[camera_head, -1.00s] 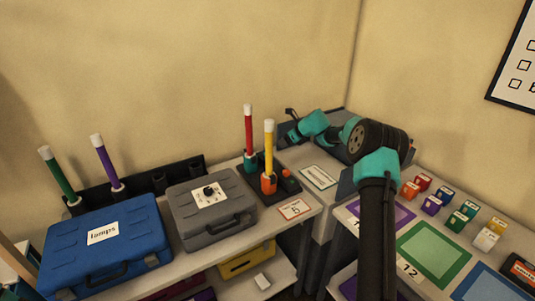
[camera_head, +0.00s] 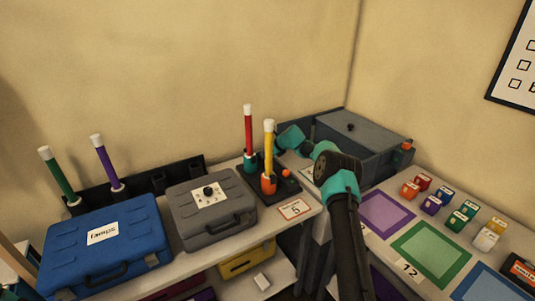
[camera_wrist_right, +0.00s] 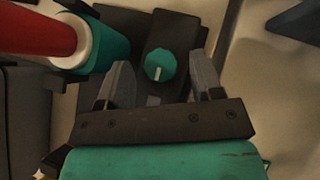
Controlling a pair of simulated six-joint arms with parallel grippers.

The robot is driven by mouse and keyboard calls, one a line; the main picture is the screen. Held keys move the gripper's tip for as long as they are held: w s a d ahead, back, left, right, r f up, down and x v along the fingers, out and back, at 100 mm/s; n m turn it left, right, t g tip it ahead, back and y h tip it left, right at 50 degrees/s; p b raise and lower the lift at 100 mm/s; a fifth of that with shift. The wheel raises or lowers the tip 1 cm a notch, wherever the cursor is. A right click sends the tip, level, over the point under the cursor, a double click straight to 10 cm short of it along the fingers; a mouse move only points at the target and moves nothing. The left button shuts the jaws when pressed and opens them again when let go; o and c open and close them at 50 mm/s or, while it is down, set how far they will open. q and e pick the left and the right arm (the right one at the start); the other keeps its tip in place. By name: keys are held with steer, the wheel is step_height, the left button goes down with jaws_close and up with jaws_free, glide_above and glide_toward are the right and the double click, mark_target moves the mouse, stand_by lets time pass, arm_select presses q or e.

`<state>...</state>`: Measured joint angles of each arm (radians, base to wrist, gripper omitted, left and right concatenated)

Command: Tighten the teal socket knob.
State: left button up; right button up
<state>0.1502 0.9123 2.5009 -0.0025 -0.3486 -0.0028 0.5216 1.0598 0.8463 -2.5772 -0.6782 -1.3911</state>
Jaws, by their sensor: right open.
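The teal socket knob (camera_wrist_right: 159,66) is a round teal dial with a pale mark, set on a dark block. It shows in the right wrist view, between and just beyond the fingertips of my right gripper (camera_wrist_right: 161,70). The gripper is open, with a finger on each side of the knob and gaps left. The teal socket (camera_wrist_right: 102,50) beside it holds the red tube (camera_wrist_right: 35,28). In the head view the teal socket (camera_head: 251,162) and the upright red tube (camera_head: 249,130) show, but I cannot make out the knob behind my right arm. My left gripper is not in view.
The yellow tube (camera_head: 269,145) stands in the orange socket (camera_head: 268,184), with an orange knob (camera_head: 286,173) beside it, close to my right arm. A grey case (camera_head: 212,220) and blue case (camera_head: 105,258) stand to the left. A grey bin (camera_head: 360,140) is behind.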

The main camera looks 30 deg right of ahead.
steer(key=shift+w+a+f, duration=0.15)
steer(key=shift+w+f, duration=0.2)
steer(key=shift+f, duration=0.05)
steer(key=shift+c, duration=0.2)
steer(key=c, duration=0.9)
steer(key=shift+o, duration=0.2)
steer(key=shift+m, duration=0.4)
steer(key=shift+a+m+t+h, duration=0.15)
steer(key=shift+m+t+h, duration=0.15)
steer(key=shift+m+h, duration=1.55)
